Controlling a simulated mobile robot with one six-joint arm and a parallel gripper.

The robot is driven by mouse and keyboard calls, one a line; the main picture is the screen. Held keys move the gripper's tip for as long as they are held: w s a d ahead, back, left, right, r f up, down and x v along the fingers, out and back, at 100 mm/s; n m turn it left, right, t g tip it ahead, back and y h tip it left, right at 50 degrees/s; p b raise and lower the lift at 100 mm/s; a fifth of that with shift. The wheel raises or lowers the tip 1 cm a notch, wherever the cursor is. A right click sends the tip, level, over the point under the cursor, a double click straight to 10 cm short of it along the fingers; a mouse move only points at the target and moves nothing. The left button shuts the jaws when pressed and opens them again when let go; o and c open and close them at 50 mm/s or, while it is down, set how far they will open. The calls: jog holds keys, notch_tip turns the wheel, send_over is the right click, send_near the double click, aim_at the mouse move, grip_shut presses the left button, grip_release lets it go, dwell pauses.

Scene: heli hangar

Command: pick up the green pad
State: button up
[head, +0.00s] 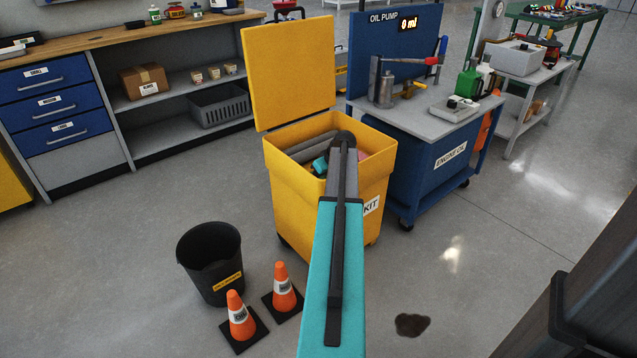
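The yellow spill-kit bin (284,208) stands open in the middle of the head view, its lid (290,70) raised at the back. My arm reaches away from the camera, and its far end is over or inside the bin's opening. My gripper is hidden behind the arm and the bin wall, so its fingers do not show. A small teal piece (320,165) shows in the bin, left of my arm; I cannot tell whether it is a pad or part of my arm. No clearly green pad can be made out. Grey rolls (303,148) lie in the bin.
A blue oil-pump cart (420,172) stands close to the bin's right. A black bucket (210,262) and two orange cones (240,318) stand at front left. A dark oil spot (412,324) marks the floor. A workbench (110,42) runs along the back left.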

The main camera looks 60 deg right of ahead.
jog(key=shift+r, duration=0.1)
notch_tip(320, 180, up, 10)
jog(key=shift+r+p, duration=0.2)
jog(key=shift+p, duration=0.95)
